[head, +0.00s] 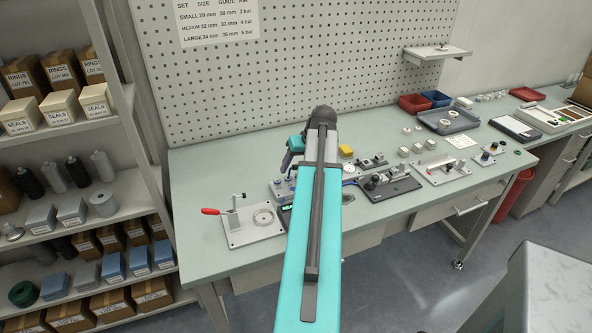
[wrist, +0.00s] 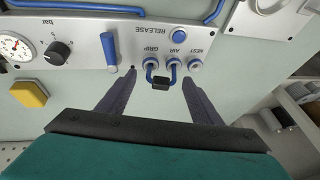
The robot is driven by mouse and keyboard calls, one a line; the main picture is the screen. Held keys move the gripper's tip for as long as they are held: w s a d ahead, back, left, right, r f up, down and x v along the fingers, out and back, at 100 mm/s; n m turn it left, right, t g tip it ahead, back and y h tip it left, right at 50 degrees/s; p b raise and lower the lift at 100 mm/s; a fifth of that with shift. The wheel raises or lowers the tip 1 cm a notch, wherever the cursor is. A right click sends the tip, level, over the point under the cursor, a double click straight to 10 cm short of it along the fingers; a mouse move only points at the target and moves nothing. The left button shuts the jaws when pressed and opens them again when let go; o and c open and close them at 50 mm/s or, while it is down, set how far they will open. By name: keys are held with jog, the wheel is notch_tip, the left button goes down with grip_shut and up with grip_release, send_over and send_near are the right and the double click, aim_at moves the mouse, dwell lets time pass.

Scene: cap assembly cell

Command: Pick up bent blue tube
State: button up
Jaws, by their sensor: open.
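A short bent blue tube (wrist: 149,71) shows in the wrist view at the GRIP and AIR fittings of a light grey panel (wrist: 100,25). Its two blue legs run to a small black piece (wrist: 160,84) at the bend. My gripper (wrist: 160,78) is open, with one dark finger on each side of the tube and clear gaps to it. Nothing is held. I cannot make out the bent tube there.
The panel bears a gauge (wrist: 14,46), a black knob (wrist: 59,52), a blue lever (wrist: 109,49) and a NEST fitting (wrist: 195,66). A yellow block (wrist: 29,94) lies nearby. A red-handled clamp fixture (head: 250,226) and a dark-based fixture (head: 391,188) stand on the bench (head: 200,170).

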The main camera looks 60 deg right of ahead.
aim_at(297, 166)
jog(key=c, duration=1.1)
jog(key=shift+r, duration=0.1)
jog(key=shift+c, duration=0.2)
jog(key=shift+r+b, duration=0.6)
jog(key=shift+r, duration=0.9)
jog(key=shift+s+a+r, duration=0.1)
jog(key=shift+s+r, duration=0.05)
jog(key=shift+s, duration=0.05)
jog(key=s+a+b, duration=0.1)
jog(key=s+a, duration=0.2)
jog(key=s, duration=0.4)
jog(key=s+a+r+b, duration=0.1)
jog(key=s+a+b, duration=0.1)
jog(key=s+a, duration=0.2)
jog(key=s, duration=0.2)
jog(key=shift+s+r, duration=0.25)
jog(key=shift+s, duration=0.15)
jog(key=shift+w+a, duration=0.1)
